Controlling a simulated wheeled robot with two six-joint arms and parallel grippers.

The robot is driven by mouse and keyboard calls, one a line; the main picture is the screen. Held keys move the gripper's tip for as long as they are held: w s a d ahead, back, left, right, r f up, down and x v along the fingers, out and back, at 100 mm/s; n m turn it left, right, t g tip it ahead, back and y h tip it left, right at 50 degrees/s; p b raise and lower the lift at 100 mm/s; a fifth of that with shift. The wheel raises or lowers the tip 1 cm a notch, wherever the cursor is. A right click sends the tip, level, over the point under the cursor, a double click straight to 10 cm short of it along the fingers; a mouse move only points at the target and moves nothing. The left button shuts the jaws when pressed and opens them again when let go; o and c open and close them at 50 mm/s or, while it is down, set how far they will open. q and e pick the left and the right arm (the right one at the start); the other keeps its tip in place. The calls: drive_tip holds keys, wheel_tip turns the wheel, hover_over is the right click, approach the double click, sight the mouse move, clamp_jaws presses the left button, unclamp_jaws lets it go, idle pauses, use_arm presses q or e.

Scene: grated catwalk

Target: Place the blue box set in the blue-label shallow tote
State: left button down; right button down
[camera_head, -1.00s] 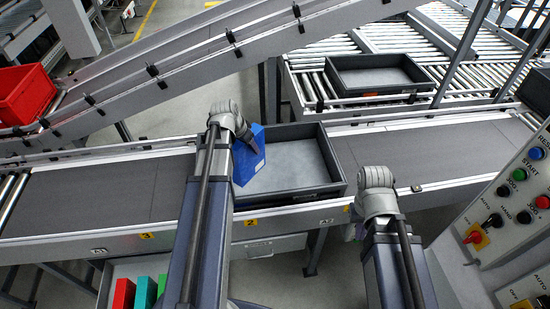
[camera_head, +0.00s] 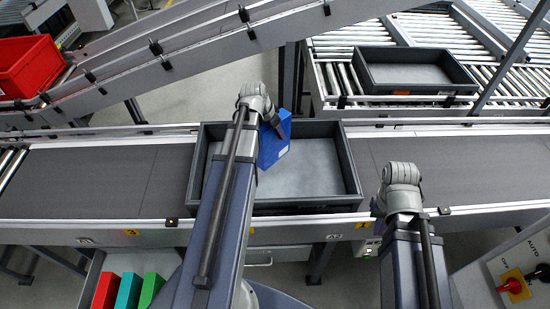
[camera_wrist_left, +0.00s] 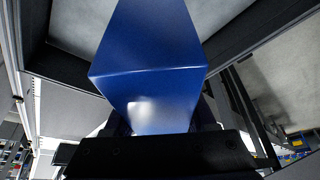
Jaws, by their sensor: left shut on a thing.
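The blue box set (camera_head: 274,148) is in my left gripper (camera_head: 276,122), which is shut on it. The box is tilted and appears within the outline of a dark grey shallow tote (camera_head: 352,175) on the conveyor, left of its middle near the far wall. Whether it touches the tote floor is unclear. In the left wrist view the blue box (camera_wrist_left: 150,60) fills the middle, with the tote walls (camera_wrist_left: 62,64) around it. I see no blue label on the tote. My right gripper (camera_head: 401,178) is over the conveyor's front edge, right of the tote; its fingers are hidden.
Another dark tote (camera_head: 415,88) with an orange label stands on the rollers behind. A red bin (camera_head: 28,66) is at upper left. Red, teal and green boxes (camera_head: 129,290) sit below the conveyor at lower left. A control panel (camera_head: 515,275) is at lower right. The belt (camera_head: 90,182) left of the tote is bare.

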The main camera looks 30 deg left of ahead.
sight(266, 133)
use_arm(q)
drive_tip(key=shift+f+b, duration=3.95)
drive_tip(key=shift+f, duration=0.5)
drive_tip(key=shift+f, duration=0.2)
drive_tip(key=shift+c, duration=1.1)
unclamp_jaws()
drive_tip(key=shift+r, duration=0.1)
drive_tip(key=shift+s+r+p, duration=0.2)
drive_tip(key=shift+r+p, duration=0.4)
drive_tip(key=shift+r, duration=0.1)
drive_tip(key=p+v, duration=1)
drive_tip(key=v, duration=0.1)
drive_tip(key=shift+s+a+f, duration=0.1)
